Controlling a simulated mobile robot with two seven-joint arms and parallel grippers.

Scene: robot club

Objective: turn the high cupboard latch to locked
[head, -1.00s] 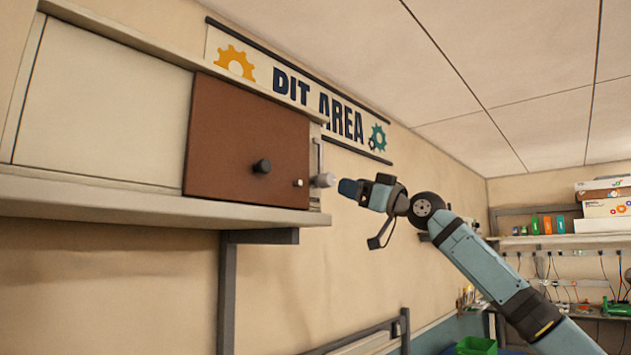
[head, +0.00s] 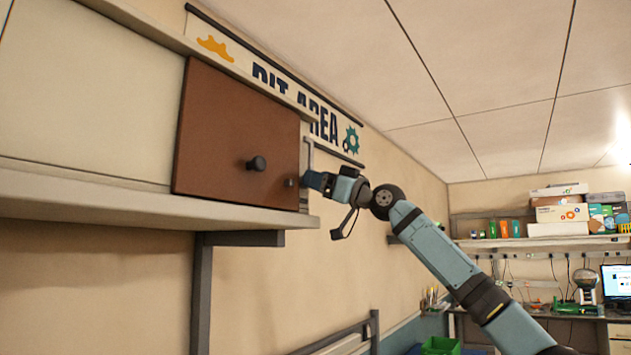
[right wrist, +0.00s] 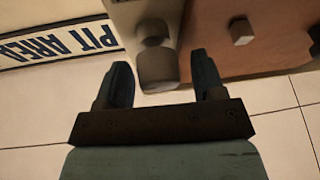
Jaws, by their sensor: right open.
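The high cupboard has a brown door (head: 235,135), closed, with a dark round knob (head: 257,164) and a small peg (head: 290,183) near its right edge. The grey latch knob (right wrist: 157,68) stands out from a pale side strip (right wrist: 140,18) beside the door. My right gripper (right wrist: 160,62) is open, with one finger on each side of the knob and visible gaps to both. In the head view my right gripper (head: 314,180) reaches the cupboard's right edge and hides the latch knob. The left gripper is out of view.
A shelf (head: 120,207) runs under the cupboard, with a dark bracket (head: 240,238) below. A sign (head: 320,120) hangs on the wall behind. Boxes stand on a far shelf (head: 560,240) at right. Free air lies right of the cupboard.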

